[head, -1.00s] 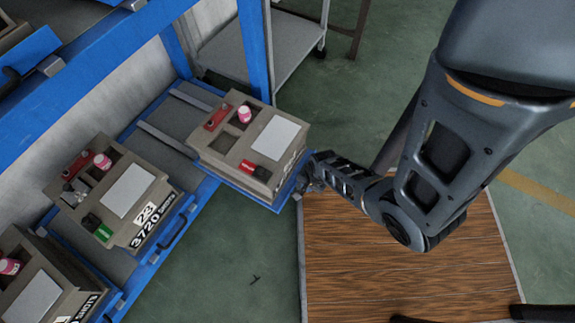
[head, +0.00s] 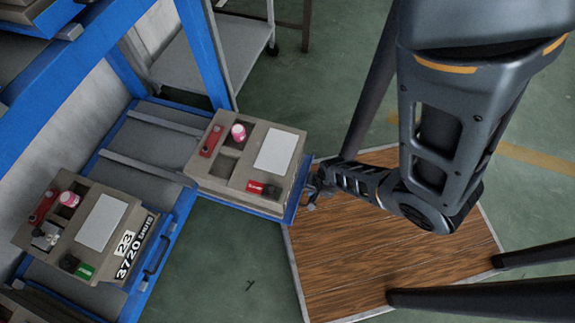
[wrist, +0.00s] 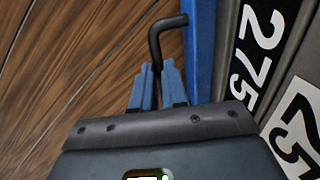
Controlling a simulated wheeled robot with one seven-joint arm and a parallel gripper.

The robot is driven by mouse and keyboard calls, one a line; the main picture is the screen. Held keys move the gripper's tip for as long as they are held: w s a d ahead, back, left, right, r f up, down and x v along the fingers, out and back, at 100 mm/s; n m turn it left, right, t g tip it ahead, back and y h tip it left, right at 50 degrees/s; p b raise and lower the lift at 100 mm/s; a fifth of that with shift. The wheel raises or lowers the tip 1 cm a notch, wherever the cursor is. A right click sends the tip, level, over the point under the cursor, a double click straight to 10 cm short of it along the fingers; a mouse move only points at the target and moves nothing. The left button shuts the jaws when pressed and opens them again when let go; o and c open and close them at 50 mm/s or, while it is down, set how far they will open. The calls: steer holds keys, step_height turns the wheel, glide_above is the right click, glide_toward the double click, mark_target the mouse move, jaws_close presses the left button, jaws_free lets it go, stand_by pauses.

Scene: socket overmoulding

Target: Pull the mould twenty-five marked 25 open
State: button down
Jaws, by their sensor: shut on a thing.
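The mould marked 25 (head: 223,184) is a tan block with a blank white plate, a pink-and-white bottle and a red item on top. It rides on a blue drawer that stands well out from the rack. In the wrist view, its front (wrist: 231,30) shows at the right with part of a "25" label (wrist: 294,130). My gripper (wrist: 157,72) is shut on the black bent handle (wrist: 154,42) at the drawer's front. In the head view, my gripper (head: 314,187) is at the drawer's right end, with its fingers hard to make out.
A mould marked 23 (head: 88,252) sits in its bay at the lower left. Bare rails (head: 145,167) show behind the pulled-out mould. A wood-topped table (head: 390,255) is below my arm. A grey cart (head: 205,60) stands behind the rack.

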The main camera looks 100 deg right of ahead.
steer(key=shift+a, duration=0.1)
steer(key=c, duration=1.2)
jaws_free()
steer(key=shift+o, duration=0.2)
step_height(320, 180, up, 8)
steer(key=s+p, duration=0.1)
steer(key=p, duration=0.3)
steer(key=shift+a+f, duration=0.2)
steer(key=shift+a, duration=0.1)
steer(key=shift+s, duration=0.15)
